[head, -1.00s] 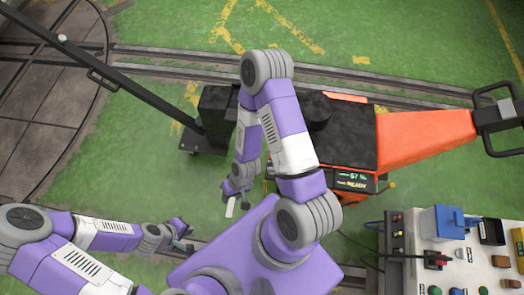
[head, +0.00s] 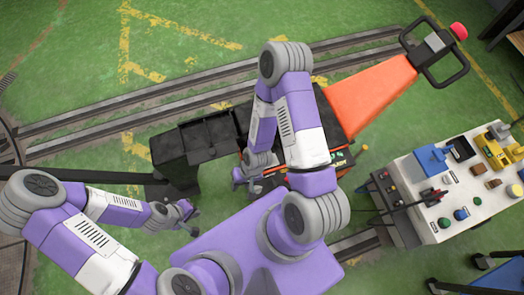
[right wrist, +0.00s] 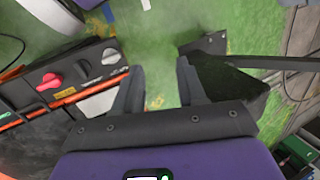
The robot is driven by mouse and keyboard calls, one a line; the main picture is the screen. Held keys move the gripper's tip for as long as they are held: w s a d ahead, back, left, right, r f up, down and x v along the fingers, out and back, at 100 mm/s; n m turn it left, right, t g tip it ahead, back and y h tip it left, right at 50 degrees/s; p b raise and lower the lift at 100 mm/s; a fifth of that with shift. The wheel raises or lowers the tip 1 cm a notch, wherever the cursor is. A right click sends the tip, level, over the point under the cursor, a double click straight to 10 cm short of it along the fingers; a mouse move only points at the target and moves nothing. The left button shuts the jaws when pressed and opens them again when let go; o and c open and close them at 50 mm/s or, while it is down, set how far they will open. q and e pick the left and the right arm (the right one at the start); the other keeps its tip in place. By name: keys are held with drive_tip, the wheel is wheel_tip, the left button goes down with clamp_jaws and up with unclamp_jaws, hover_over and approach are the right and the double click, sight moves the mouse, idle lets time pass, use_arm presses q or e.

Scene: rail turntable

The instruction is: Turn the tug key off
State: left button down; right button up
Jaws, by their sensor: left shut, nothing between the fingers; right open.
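The tug (head: 372,88) is orange and black and stands in the middle of the head view, partly hidden behind my right arm. In the right wrist view its dark control panel (right wrist: 85,68) is at the left, with a red knob (right wrist: 52,80) and a pale grey knob (right wrist: 110,56). I cannot tell surely which is the key. My right gripper (head: 243,182) is beside the tug; its open, empty fingers (right wrist: 159,68) are right of the panel, apart from both knobs. My left gripper (head: 190,217) is shut and empty, over the floor at the lower left.
A black bar (head: 80,177) runs from the left to the tug's dark end. A white bench (head: 410,170) with coloured parts stands at the right. The tug's tiller handle (head: 437,52) reaches the upper right. Rails (head: 90,105) cross the green floor, which is open at the top.

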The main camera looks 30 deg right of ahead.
wheel_tip(320, 180, down, 6)
drive_tip(key=d+f+m+h, duration=0.1)
drive_tip(key=d+m+h, duration=0.1)
drive_tip(key=m, duration=0.5)
drive_tip(key=m+h+b, duration=0.2)
drive_tip(key=m, duration=0.7)
hover_over(257, 188)
drive_tip(key=f, duration=0.3)
drive_tip(key=a+f, duration=0.1)
drive_tip(key=f, duration=0.1)
drive_tip(key=shift+s+f, duration=0.15)
drive_tip(key=shift+f, duration=0.2)
drive_tip(key=shift+d+f+m, duration=0.35)
drive_tip(key=shift+m, duration=0.15)
drive_tip(key=f+b, duration=0.1)
drive_tip(key=f, duration=0.2)
drive_tip(key=f+b, duration=0.1)
drive_tip(key=f, duration=0.3)
drive_tip(key=shift+w+f, duration=0.2)
drive_tip(key=shift+f, duration=0.05)
clamp_jaws()
